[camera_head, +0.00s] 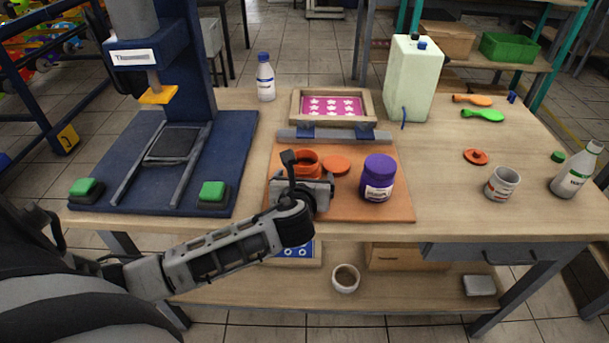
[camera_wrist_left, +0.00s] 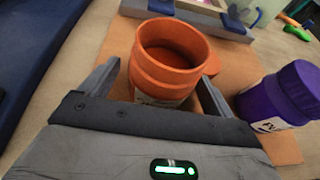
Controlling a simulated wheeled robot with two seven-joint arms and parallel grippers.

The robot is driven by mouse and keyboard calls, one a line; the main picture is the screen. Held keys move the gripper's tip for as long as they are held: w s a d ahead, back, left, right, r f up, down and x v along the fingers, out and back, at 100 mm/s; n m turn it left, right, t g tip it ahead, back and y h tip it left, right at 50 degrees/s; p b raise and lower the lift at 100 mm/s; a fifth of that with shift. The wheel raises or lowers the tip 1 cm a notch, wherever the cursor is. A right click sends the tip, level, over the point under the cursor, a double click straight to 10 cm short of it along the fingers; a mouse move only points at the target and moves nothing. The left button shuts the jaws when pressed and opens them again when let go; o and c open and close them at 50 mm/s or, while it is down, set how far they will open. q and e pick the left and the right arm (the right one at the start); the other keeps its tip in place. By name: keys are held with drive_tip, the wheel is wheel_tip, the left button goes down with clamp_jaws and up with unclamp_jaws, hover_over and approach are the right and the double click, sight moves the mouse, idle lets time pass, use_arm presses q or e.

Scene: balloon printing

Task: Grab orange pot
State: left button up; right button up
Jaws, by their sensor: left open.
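The orange pot (camera_head: 307,163) stands upright and without a lid on the orange mat (camera_head: 350,205), partly hidden in the head view by my left gripper (camera_head: 303,182). In the left wrist view, the orange pot (camera_wrist_left: 172,62) has an empty-looking inside and a label low on its front. My left gripper (camera_wrist_left: 154,85) is open, with one finger on each side of the pot's lower part. I cannot tell whether the fingers touch it. An orange lid (camera_head: 336,164) lies flat just right of the pot. My right gripper is not in view.
A purple pot (camera_head: 378,178) with its lid on stands right of the orange pot, also in the left wrist view (camera_wrist_left: 282,97). A framed screen (camera_head: 333,106) is behind the mat. A blue press (camera_head: 160,160) stands at the left.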

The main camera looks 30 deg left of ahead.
use_arm(q)
drive_tip(key=shift+w+a+f, duration=0.2)
drive_tip(key=shift+w, duration=0.2)
drive_tip(key=shift+c, duration=0.2)
drive_tip(key=c, duration=1.1)
drive_tip(key=shift+c, duration=0.3)
drive_tip(key=shift+r, duration=0.15)
